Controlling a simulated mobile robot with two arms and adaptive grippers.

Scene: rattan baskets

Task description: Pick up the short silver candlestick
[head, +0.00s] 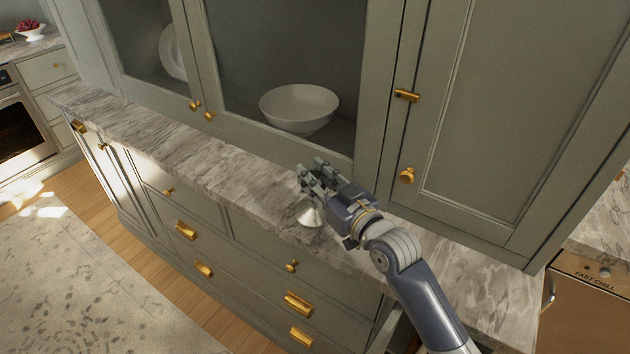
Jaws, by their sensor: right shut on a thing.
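The short silver candlestick (311,217) stands on the marble counter, near its front edge. Only its flared, light-coloured base shows clearly; its upper part is hidden by my right gripper. My right gripper (312,178) is over the candlestick and shut on it, with its arm coming in from the lower right. The base looks to be at or just above the counter; I cannot tell whether it touches. My left gripper is not in view.
The marble counter (200,155) is clear to the left. Behind it stands a green cabinet with glass doors, a white bowl (299,108) and a plate (172,52) inside. Brass knobs (407,175) stick out close to my right arm. Drawers with brass pulls are below.

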